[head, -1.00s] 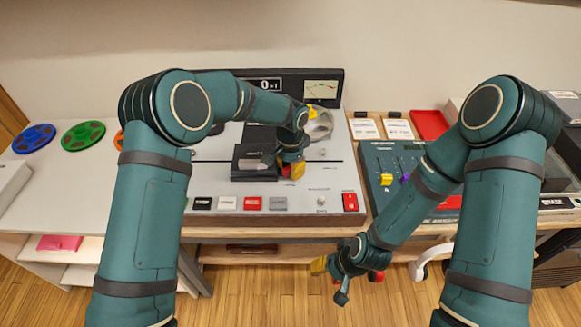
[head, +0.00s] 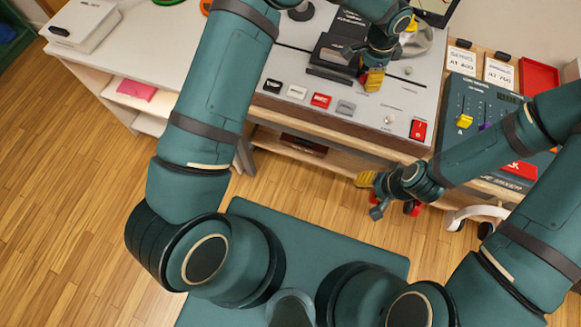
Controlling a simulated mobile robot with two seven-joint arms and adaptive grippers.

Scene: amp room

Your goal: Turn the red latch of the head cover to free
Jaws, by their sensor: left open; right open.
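The dark head cover (head: 330,57) sits on the pale deck of the tape machine, in the upper middle of the head view. My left gripper (head: 370,78) is at the right end of the cover, pointing down, with its yellow fingertip low over the deck. It is open. I cannot make out the red latch for certain; the gripper hides that end of the cover, and I cannot tell whether they touch. My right gripper (head: 371,195) is open and empty, in front of the bench edge over the floor.
Black, white, red and grey buttons (head: 320,100) line the deck's front, with a red switch (head: 418,129) to their right. A mixer (head: 480,100) with sliders stands at the right. A white box (head: 84,25) is at the far left. Wooden floor (head: 70,190) lies in front.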

